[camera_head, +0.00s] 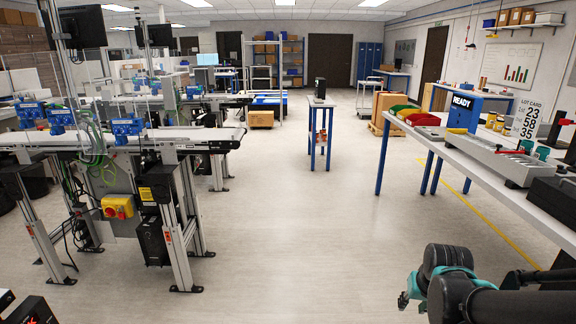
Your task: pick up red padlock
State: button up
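I cannot make out a red padlock for certain in the head view. Small red items lie on the long white table (472,170) at the right, but they are too small to tell apart. My arm shows at the bottom right as dark links with teal parts, in front of and below that table. My gripper cannot be made out there.
Belt conveyors (190,135) with blue devices stand at the left. A small blue-legged table (321,103) bears a dark object ahead. A blue READY box (465,110) and colored bins (408,113) are on the right table. The floor between (300,220) is clear.

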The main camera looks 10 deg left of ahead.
aim_at(121, 215)
jog(key=i+j+u, duration=0.1)
jog(key=i+u, duration=0.7)
jog(key=u, duration=0.15)
jog(key=i+l+u, duration=0.25)
jog(key=u, duration=0.2)
jog(key=i+l+u, duration=0.6)
jog(key=u, duration=0.15)
jog(key=i+l+u, duration=0.3)
jog(key=i+j, duration=0.2)
jog(key=i, duration=0.25)
jog(key=i+j+z, duration=0.15)
jog(key=i, duration=0.3)
jog(key=i+j, duration=0.35)
jog(key=i+z, duration=0.05)
jog(key=i, duration=0.05)
